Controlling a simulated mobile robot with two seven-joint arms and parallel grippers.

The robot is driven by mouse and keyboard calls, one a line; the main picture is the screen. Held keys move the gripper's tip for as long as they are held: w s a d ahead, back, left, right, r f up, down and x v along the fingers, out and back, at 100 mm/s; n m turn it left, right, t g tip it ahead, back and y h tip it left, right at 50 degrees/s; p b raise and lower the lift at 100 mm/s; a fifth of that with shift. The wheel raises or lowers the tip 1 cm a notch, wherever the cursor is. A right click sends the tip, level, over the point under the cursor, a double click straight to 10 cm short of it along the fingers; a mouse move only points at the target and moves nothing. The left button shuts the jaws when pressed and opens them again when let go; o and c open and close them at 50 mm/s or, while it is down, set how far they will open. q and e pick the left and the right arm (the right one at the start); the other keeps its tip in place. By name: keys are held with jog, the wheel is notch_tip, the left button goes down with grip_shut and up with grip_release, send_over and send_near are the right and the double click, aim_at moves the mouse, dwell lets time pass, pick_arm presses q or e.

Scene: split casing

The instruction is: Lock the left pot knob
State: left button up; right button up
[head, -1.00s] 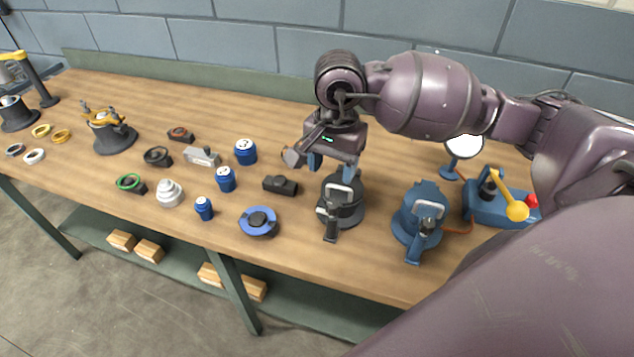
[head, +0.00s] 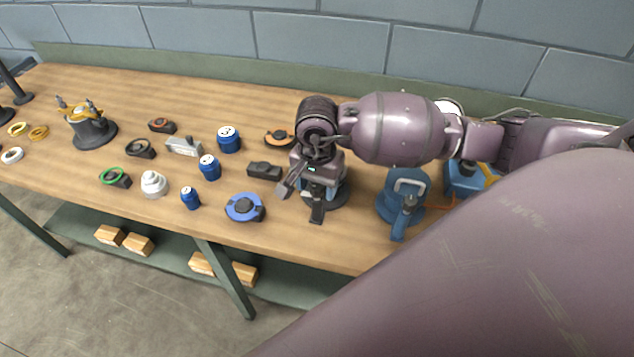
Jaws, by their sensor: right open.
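A black pot (head: 338,197) with a dark front lever (head: 317,212) stands near the front of the bench, right of centre. It is the left one of two similar pots; the blue pot (head: 392,208) with a pale loop on top stands to its right. My right gripper (head: 318,189) is open, pointing down at the top of the black pot. The gripper and wrist hide most of the pot's top, so I cannot see its knob clearly or tell whether the fingers touch it. My left gripper is not in view.
Left of the black pot lie a small black block (head: 264,171), a blue disc (head: 245,207) and several blue cans, one of them here (head: 210,167). An orange-and-black part (head: 279,139) lies behind. A blue box (head: 462,181) is partly hidden by my right arm.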

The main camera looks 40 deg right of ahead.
jog(key=c, duration=0.9)
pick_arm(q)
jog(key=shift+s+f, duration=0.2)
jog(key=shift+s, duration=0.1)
